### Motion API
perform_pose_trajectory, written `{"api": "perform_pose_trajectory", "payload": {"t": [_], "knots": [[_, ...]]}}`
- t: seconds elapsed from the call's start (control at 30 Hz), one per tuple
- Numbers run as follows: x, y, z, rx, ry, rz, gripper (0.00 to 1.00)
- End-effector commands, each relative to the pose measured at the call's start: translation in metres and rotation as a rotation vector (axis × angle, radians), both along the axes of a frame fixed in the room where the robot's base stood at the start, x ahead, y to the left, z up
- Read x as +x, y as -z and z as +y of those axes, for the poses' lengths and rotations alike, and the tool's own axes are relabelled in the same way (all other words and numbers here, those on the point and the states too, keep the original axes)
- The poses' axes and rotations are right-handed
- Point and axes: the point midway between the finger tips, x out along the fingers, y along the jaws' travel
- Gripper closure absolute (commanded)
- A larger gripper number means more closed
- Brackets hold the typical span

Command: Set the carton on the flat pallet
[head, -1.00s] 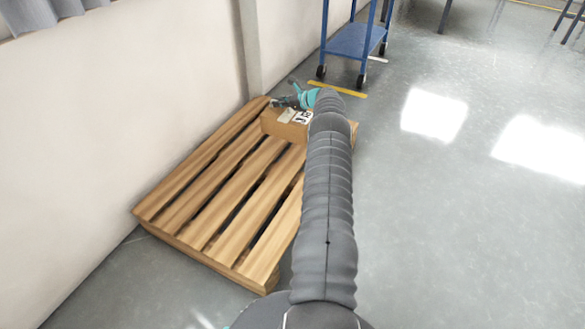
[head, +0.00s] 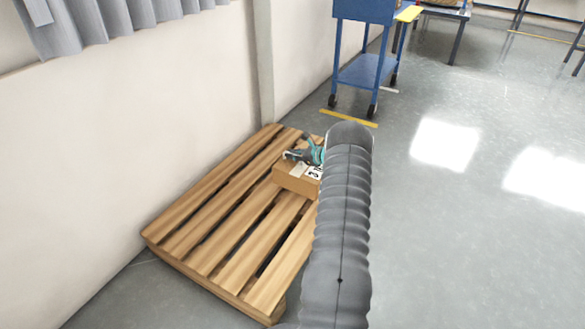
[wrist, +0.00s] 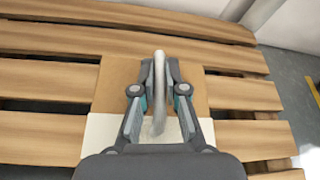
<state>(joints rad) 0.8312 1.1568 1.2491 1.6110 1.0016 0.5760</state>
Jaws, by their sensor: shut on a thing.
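The carton (head: 293,183) is a brown box with a light handle and a printed label. It is over the far right part of the flat wooden pallet (head: 215,225). It looks level and at or very close to the slats; I cannot tell whether it touches them. My gripper (head: 303,156) is on top of the carton. In the wrist view, my gripper (wrist: 158,88) is shut on the carton's pale handle, with the carton (wrist: 115,75) below it and pallet slats (wrist: 45,85) around it. My arm hides the carton's right side and part of the pallet's right edge.
A white wall (head: 120,130) with a pillar (head: 265,65) runs along the pallet's left side. A blue cart (head: 362,70) stands beyond the pallet, behind a yellow floor line (head: 348,117). The floor (head: 460,240) to the right is clear.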

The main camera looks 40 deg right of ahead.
Motion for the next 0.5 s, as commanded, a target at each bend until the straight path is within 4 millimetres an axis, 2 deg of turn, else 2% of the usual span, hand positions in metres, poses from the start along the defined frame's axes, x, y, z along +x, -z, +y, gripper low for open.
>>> {"api": "perform_pose_trajectory", "payload": {"t": [0.1, 0.27, 0.5], "knots": [[-0.009, 0.006, 0.008, 0.000, 0.000, -0.002, 1.00], [-0.013, 0.011, 0.012, -0.001, 0.001, -0.003, 1.00], [-0.014, 0.039, 0.012, 0.001, 0.000, -0.001, 1.00]]}}
